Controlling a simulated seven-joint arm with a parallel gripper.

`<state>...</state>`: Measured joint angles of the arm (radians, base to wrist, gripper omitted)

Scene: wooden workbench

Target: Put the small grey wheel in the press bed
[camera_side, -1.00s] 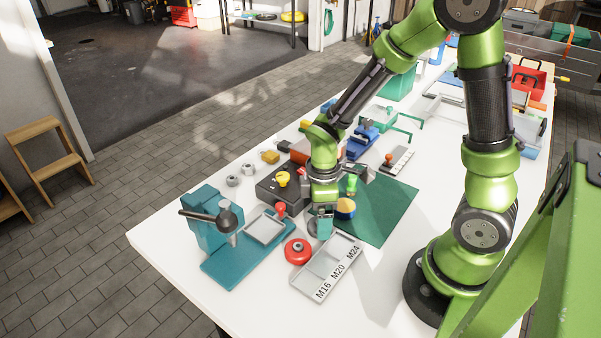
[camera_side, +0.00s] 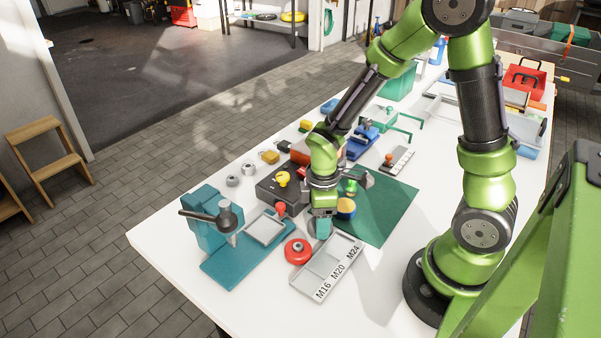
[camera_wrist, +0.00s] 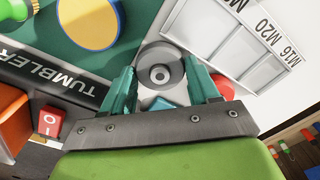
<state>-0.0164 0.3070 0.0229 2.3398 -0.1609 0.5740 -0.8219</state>
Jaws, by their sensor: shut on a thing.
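The small grey wheel (camera_wrist: 160,68) sits between my fingertips in the wrist view, a round disc with a dark centre hole. My gripper (camera_wrist: 162,85) is shut on it, with a teal finger at each side. The teal press (camera_side: 207,222) stands at the left front of the table.
A red wheel (camera_side: 298,251) lies between the press and the lettered tray (camera_side: 313,286). A blue-yellow round piece (camera_side: 346,208) lies on the green mat (camera_side: 385,222). Two grey round parts (camera_side: 233,181) lie farther left.

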